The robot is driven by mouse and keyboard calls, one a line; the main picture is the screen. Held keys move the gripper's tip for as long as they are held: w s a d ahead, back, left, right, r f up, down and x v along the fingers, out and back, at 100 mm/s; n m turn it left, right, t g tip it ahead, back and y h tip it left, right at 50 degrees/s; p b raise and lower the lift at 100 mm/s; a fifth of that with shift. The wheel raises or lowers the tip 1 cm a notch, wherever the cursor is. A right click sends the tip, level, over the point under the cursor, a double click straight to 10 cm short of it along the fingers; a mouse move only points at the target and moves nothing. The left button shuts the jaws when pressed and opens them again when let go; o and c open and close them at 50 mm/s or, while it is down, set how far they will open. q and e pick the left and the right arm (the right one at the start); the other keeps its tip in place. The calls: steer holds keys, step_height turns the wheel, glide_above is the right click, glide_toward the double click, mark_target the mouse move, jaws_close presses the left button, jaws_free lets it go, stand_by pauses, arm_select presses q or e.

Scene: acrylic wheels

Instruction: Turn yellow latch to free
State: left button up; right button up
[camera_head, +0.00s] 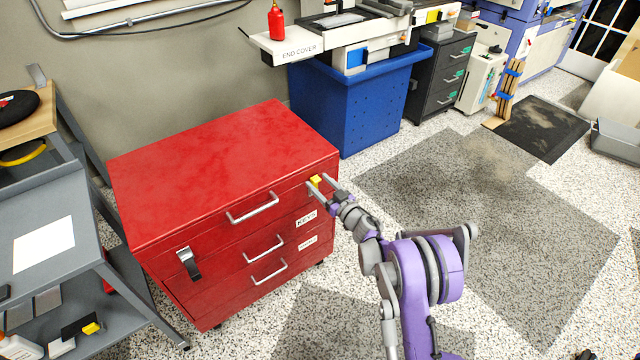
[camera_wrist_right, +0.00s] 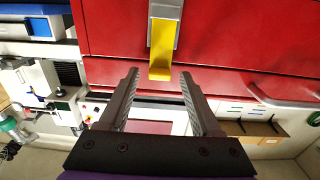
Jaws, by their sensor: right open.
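The yellow latch (camera_head: 315,181) is on the upper right of the front of the red cabinet (camera_head: 215,180). In the right wrist view the latch (camera_wrist_right: 162,48) is a yellow tab on a grey plate, against the red front. My right gripper (camera_head: 318,188) is at the latch in the head view. In the right wrist view my right gripper (camera_wrist_right: 158,82) is open, its two fingers to either side of the latch's end. Whether a finger touches the latch cannot be told. My left gripper is not in view.
A black latch (camera_head: 189,263) is on the cabinet's left front. Drawer handles (camera_head: 253,208) stick out from the front. A blue bin (camera_head: 350,105) stands behind, a grey cart (camera_head: 80,235) at left.

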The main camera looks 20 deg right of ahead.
steer(key=shift+w, duration=0.15)
jaws_close()
stand_by(1.4)
